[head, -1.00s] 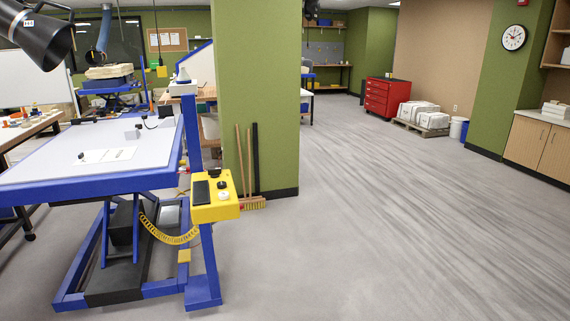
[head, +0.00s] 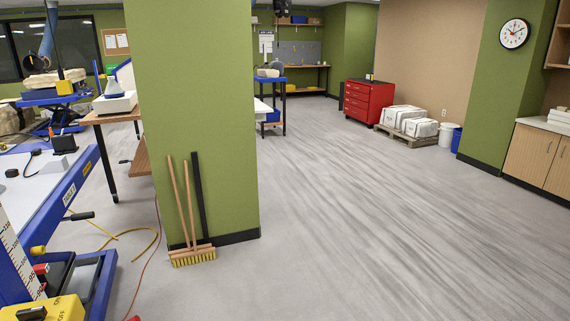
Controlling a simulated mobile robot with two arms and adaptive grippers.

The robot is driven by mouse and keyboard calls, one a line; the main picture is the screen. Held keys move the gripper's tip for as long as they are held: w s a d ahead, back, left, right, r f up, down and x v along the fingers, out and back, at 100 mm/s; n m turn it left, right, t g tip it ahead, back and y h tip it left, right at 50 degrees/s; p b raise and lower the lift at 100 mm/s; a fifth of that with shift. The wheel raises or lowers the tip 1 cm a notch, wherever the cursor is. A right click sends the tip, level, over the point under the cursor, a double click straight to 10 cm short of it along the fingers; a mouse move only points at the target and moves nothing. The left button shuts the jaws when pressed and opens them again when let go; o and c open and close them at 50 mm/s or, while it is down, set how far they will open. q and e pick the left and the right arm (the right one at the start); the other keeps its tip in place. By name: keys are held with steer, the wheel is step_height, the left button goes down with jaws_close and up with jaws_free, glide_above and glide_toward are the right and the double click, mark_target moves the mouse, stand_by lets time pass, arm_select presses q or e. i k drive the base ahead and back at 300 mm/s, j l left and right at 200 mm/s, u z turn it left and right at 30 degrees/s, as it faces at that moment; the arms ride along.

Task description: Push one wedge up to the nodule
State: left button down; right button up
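A pale, rough stone-like block (head: 52,78), which may be the nodule, rests on a blue lift table (head: 40,100) at the far left of the head view. I cannot make out any wedge at this distance. Neither of my grippers is in the head view.
A blue-edged lift table (head: 78,190) with a yellow control box (head: 45,310) fills the near left. A green pillar (head: 195,110) with a leaning broom (head: 192,255) stands beside it. A red drawer cabinet (head: 368,100) and a loaded pallet (head: 405,133) stand farther back. Grey floor (head: 380,230) is open at right.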

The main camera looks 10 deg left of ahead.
mark_target(58, 163)
steer(key=i+j+u, duration=0.15)
steer(key=i+u, duration=0.2)
steer(key=i, duration=0.15)
steer(key=i+u, duration=0.35)
steer(key=i, duration=0.15)
steer(key=i+l+u, duration=0.3)
steer(key=i, duration=0.2)
steer(key=i+l+u, duration=0.15)
steer(key=i+u, duration=0.2)
steer(key=i, duration=0.15)
